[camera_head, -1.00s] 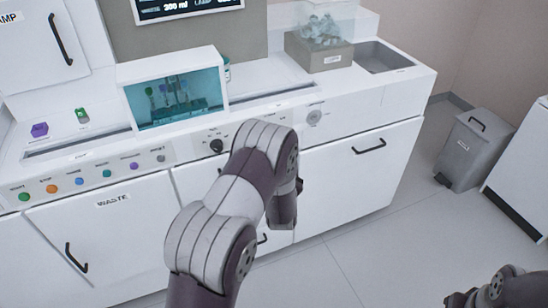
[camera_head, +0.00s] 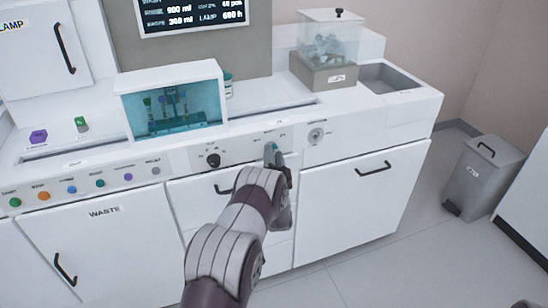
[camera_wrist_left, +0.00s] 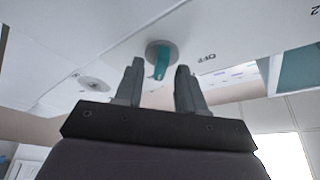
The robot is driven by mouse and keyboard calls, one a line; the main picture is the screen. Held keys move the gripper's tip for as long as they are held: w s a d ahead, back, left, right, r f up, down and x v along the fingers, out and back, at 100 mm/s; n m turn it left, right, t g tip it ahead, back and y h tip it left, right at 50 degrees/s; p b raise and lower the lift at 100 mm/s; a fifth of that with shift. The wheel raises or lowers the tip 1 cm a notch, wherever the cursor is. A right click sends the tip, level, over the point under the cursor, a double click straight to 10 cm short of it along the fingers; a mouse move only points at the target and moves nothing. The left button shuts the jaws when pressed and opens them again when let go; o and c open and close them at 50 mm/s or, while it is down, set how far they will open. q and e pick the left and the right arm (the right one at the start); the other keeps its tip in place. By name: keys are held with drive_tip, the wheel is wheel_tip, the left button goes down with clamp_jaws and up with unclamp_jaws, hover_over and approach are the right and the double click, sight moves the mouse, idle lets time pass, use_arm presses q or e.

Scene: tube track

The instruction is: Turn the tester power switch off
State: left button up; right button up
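The tester power switch is a teal lever (camera_wrist_left: 160,66) on a round grey base, set in the white front panel (camera_head: 240,150). An OFF label (camera_wrist_left: 207,58) is printed to its right in the left wrist view, upside down. A bit of the lever shows in the head view (camera_head: 270,149). My left gripper (camera_wrist_left: 160,65) is open at the panel, with one finger on each side of the lever. I cannot tell whether the fingers touch it.
A black knob (camera_head: 213,160) is left of the lever on the panel, and a round grey dial (camera_head: 316,134) is to its right. Coloured buttons (camera_head: 71,190) line the left panel. A drawer handle (camera_head: 222,190) sticks out below. A grey bin (camera_head: 482,177) stands on the floor at right.

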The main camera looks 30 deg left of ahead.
use_arm(q)
clamp_jaws()
drive_tip(key=shift+w+d+n+g+y+b, duration=0.1)
drive_tip(key=shift+n+g+y+b, duration=1.35)
drive_tip(key=shift+n+b, duration=2.15)
drive_tip(key=shift+w+d+n+g+y+b, duration=0.1)
drive_tip(key=shift+n+g+y+b, duration=1.75)
drive_tip(key=shift+n, duration=2.95)
drive_tip(key=shift+w+d+n+g+y+b, duration=0.1)
drive_tip(key=shift+n+g+y+b, duration=0.85)
drive_tip(key=shift+n+b, duration=2.85)
drive_tip(key=shift+n+g+h+p, duration=0.35)
drive_tip(key=shift+n+h+p, duration=0.1)
drive_tip(key=shift+n, duration=0.15)
